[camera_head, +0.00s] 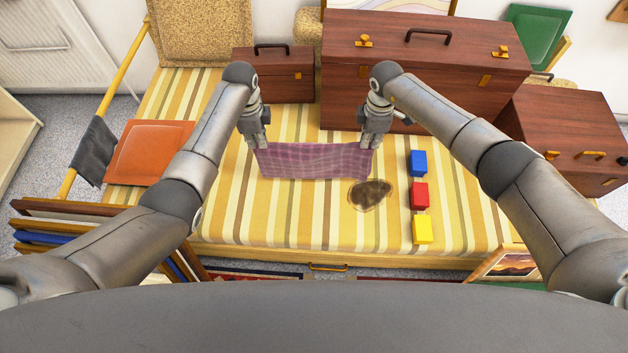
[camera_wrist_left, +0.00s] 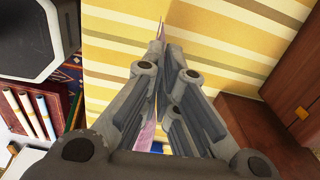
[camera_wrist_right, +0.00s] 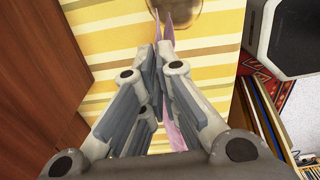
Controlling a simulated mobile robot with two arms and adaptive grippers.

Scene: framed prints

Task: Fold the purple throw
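The purple checked throw (camera_head: 314,162) is stretched between my two grippers in the head view, above the striped bed cover (camera_head: 300,215). My left gripper (camera_head: 262,146) is shut on its upper left corner, and my right gripper (camera_head: 368,146) is shut on its upper right corner. The throw's lower edge hangs toward the front; whether it touches the cover is unclear. In the left wrist view the throw shows edge-on as a thin purple strip (camera_wrist_left: 148,135) at the closed fingers. In the right wrist view, purple strips (camera_wrist_right: 174,140) show likewise.
Blue (camera_head: 418,163), red (camera_head: 419,195) and yellow (camera_head: 422,229) blocks line up right of the throw. A brown mottled oval (camera_head: 370,194) lies just in front of it. Brown cases (camera_head: 425,65) stand behind. An orange cushion (camera_head: 148,152) lies left. The front left cover is clear.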

